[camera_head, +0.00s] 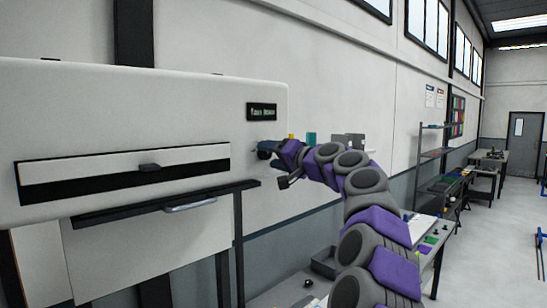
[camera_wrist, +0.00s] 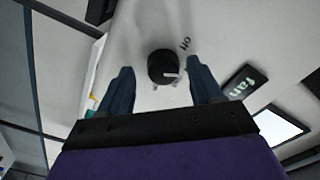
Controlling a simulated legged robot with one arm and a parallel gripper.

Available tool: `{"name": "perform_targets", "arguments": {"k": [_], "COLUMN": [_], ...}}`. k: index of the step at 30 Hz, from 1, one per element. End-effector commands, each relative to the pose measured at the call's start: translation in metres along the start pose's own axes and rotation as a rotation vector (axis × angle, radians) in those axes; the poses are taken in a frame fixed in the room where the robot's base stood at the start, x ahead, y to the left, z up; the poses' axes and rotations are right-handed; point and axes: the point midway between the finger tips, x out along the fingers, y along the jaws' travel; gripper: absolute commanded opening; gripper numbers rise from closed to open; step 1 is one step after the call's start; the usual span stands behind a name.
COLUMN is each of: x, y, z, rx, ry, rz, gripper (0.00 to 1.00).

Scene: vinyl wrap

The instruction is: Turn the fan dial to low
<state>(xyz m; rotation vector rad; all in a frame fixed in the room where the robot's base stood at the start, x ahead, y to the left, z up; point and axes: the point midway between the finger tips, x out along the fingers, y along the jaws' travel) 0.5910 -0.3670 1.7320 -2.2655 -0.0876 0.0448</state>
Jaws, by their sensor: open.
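The fan dial (camera_wrist: 163,66) is a round black knob on the pale machine panel (camera_head: 130,110), with a light pointer mark on it. An "off" label (camera_wrist: 185,44) is printed beside it and a dark "fan" sign (camera_wrist: 243,82) is to the right in the wrist view. My gripper (camera_wrist: 160,68) is open, with one blue-grey finger on each side of the dial; contact cannot be told. In the head view my gripper (camera_head: 266,150) is at the panel's right end, below a dark sign (camera_head: 262,112), and the dial is not discernible there.
A long slot with a dark handle (camera_head: 149,168) runs across the panel, above a dark rail (camera_head: 165,203). A workbench (camera_head: 430,262) with small items stands along the wall to the right. Open floor (camera_head: 490,245) lies further right.

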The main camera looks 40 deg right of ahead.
Motion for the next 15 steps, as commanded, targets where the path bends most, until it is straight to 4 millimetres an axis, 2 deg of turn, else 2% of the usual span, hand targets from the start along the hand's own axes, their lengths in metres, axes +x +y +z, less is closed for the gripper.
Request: {"name": "perform_targets", "arguments": {"k": [5,15], "x": [-0.018,-0.076], "y": [0.000,0.003], "z": [-0.002,-0.003], "rx": [0.000,0.003], "ry": [0.004,0.005], "rz": [-0.002,-0.003], "gripper": [0.65,0.65]}}
